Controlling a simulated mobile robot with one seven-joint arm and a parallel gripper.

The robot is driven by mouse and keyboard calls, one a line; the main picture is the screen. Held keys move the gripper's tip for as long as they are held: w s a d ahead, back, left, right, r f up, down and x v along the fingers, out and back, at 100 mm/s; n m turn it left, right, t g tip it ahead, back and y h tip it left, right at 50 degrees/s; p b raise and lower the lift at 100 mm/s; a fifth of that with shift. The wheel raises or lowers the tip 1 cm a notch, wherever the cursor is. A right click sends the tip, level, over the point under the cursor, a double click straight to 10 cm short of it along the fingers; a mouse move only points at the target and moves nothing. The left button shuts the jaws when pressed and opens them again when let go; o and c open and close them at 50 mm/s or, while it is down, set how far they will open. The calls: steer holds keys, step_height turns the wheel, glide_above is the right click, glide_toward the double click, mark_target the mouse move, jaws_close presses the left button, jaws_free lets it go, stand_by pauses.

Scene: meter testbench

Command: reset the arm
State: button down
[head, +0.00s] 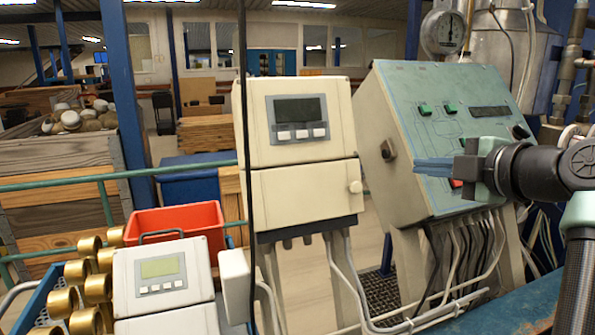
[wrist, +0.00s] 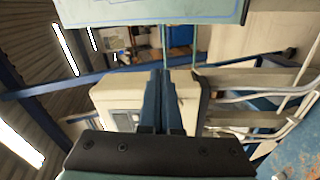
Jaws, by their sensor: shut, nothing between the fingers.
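My gripper (head: 418,165) is at the right in the head view, pointing left. Its blue fingers are shut together with nothing between them. In that view the fingers overlap the lower left part of the sloped green control panel (head: 440,110); I cannot tell whether they touch it. In the wrist view the closed fingers (wrist: 160,80) point up the picture, in front of a cream meter box (wrist: 190,95). My arm comes in from the right edge of the head view.
A cream meter (head: 300,150) with a grey display stands in the middle, and a smaller meter (head: 165,280) is at the lower left. A red bin (head: 180,222) and several brass fittings (head: 85,270) are nearby. Cables hang below the panel. A blue post (head: 125,100) and a green rail (head: 60,185) stand at the left.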

steer(key=s+a+r+m+t+h+p, duration=0.4)
steer(key=a+r+m+t, duration=0.2)
steer(key=a+r+m, duration=0.55)
steer(key=s+a+r+m+t+p, duration=0.1)
steer(key=s+a+r+m+t, duration=0.2)
steer(key=s+r, duration=0.4)
steer(key=s+a+r+m+t+h+p, duration=0.1)
steer(key=s+a+r+m+t, duration=0.3)
steer(key=s, duration=0.9)
steer(key=a+r+m+p, duration=0.1)
steer(key=a+r, duration=0.2)
steer(key=a, duration=0.1)
steer(key=shift+a+r, duration=0.15)
steer(key=shift+r, duration=0.15)
